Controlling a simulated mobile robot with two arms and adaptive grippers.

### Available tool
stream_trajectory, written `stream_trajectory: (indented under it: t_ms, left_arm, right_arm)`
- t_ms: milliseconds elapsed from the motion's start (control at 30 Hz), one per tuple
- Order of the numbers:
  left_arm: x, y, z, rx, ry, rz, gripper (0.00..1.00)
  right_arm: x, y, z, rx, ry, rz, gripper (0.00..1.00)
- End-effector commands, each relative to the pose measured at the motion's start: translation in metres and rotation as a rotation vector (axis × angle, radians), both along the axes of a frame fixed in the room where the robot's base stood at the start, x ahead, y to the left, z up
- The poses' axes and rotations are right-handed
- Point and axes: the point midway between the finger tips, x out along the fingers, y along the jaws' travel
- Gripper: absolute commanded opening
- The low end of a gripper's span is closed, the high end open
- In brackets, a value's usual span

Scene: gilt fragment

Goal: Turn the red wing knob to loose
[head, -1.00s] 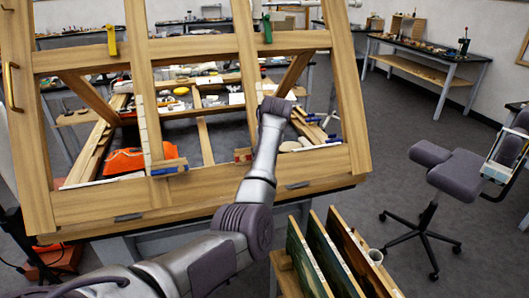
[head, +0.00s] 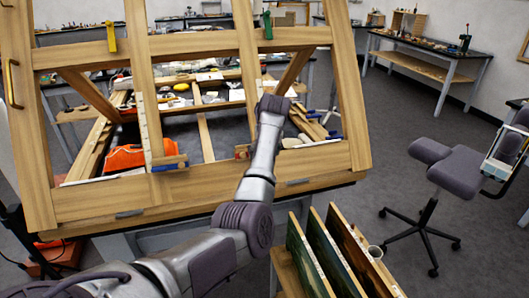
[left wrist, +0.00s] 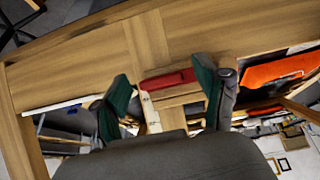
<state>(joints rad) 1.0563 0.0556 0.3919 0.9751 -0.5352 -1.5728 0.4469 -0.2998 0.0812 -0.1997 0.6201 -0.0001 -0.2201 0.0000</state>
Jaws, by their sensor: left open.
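The red wing knob (head: 242,152) is on the low middle part of the wooden frame, partly hidden by my left arm in the head view. In the left wrist view the red wing knob (left wrist: 168,79) is a red bar lying nearly crosswise, slightly tilted, on a wooden strip. My left gripper (left wrist: 164,80) is open, with its green-padded fingers on either side of the bar. The right finger is close to the bar's right end; I cannot tell whether it touches. In the head view my left gripper is hidden by its arm. My right gripper is not in view.
The wooden frame (head: 90,210) also carries a blue knob (head: 169,166), a yellow knob (head: 111,39) and a green knob (head: 267,26). An orange object (head: 125,158) lies behind it. Upright panels (head: 318,255) stand at the front. A stool (head: 450,165) stands at the right on open floor.

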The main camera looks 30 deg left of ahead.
Motion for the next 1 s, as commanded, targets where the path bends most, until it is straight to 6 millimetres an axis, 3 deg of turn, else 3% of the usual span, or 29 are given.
stream_trajectory:
  t_ms: [267,700,1000]
  left_arm:
    - [-0.004,-0.005,0.016,0.002,-0.004,-0.001,0.73]
    - [-0.029,-0.033,0.094,0.001,-0.004,0.0,0.73]
    - [-0.035,-0.039,0.108,0.0,0.002,0.0,0.73]
  right_arm:
    - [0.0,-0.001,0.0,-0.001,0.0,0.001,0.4]
    - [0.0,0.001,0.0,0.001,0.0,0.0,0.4]
    - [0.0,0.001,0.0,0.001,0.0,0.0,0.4]
